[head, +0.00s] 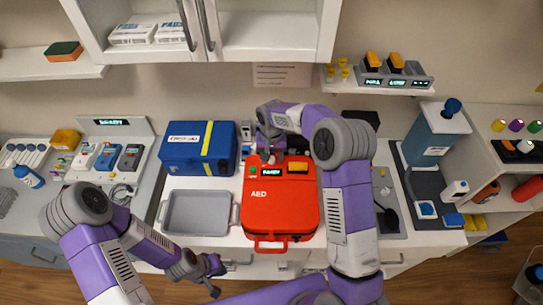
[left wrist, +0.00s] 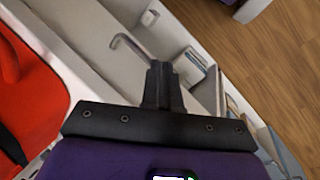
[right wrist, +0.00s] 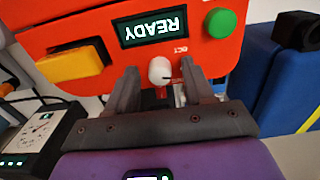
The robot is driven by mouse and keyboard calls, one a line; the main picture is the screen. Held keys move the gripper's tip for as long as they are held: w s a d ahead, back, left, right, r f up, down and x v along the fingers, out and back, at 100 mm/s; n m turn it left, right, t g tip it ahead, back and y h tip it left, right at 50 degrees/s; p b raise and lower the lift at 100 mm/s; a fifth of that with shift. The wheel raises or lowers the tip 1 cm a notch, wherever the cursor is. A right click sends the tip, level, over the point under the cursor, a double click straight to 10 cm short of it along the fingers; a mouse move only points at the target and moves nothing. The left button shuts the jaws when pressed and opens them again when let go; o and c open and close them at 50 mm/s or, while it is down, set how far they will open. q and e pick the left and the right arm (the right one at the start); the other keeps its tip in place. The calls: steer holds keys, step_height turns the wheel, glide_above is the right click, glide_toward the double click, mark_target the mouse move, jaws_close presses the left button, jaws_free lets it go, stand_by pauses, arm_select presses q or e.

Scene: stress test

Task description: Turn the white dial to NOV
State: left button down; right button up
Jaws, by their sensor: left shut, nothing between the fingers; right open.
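The white dial (right wrist: 160,70) sits on the red AED case's panel in the right wrist view, with a dark line on its face. My right gripper (right wrist: 165,80) is open, with one finger on each side of the dial; I cannot tell whether they touch it. Small lettering beside the dial is too small to read surely, and I cannot make out NOV. In the head view my right gripper (head: 268,150) is at the case's back edge and hides the dial. My left gripper (head: 213,289) is shut and empty, low in front of the counter; its closed fingers show in the left wrist view (left wrist: 160,72).
The red AED case (head: 258,215) has a READY display (right wrist: 153,28), a green button (right wrist: 220,23) and a yellow button (right wrist: 75,62). A blue box (head: 180,152) and a grey tray (head: 167,212) stand to its left. A small gauge device (right wrist: 45,130) is close to the right gripper.

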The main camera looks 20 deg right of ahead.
mark_target(271, 159)
step_height(271, 159, up, 8)
steer(key=shift+f, duration=0.15)
stand_by(0.3)
steer(key=shift+f, duration=0.1)
stand_by(0.3)
